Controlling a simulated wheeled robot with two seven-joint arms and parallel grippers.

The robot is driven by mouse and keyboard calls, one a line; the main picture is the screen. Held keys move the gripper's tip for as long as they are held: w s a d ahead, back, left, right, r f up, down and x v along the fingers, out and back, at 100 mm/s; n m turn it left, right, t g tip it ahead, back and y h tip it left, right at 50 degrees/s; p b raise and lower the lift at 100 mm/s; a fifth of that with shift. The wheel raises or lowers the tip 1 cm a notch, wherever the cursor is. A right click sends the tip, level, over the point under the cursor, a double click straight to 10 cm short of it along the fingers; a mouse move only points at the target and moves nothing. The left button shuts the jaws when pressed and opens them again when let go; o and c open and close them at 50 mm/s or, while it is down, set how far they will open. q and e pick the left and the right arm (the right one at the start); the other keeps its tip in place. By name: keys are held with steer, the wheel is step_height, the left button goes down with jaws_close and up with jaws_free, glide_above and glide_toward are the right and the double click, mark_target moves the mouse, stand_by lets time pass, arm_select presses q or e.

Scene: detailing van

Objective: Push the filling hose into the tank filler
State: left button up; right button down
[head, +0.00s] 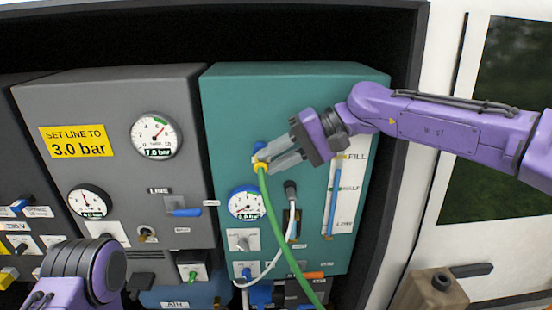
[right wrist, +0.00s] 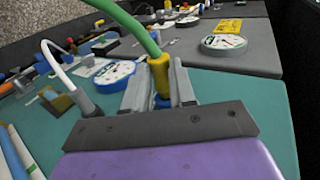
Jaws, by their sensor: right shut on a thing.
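The green filling hose (head: 275,215) has a yellow end piece (head: 261,167). My right gripper (head: 267,161) is shut on this yellow end, in front of the teal tank panel (head: 290,85). In the right wrist view the yellow end (right wrist: 158,74) sits between the two fingers (right wrist: 158,92), and the green hose (right wrist: 128,22) curves away to the upper left. A blue part, seemingly the tank filler (head: 258,147), shows right at the yellow end. The fingers partly hide it, so I cannot tell how far the end is in. My left gripper is out of view.
A white hose (head: 274,262) hangs from a dark fitting (head: 291,188) beside the green hose. A round gauge (head: 246,203) and a blue level tube (head: 332,205) flank them. The grey panel (head: 115,95) with gauges stands to the left. A van wall is at right.

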steer(key=shift+w, duration=0.85)
stand_by(0.7)
steer(key=c, duration=1)
jaws_free()
steer(key=shift+o, duration=0.8)
steer(key=shift+w, duration=0.1)
steer(key=shift+r, duration=0.1)
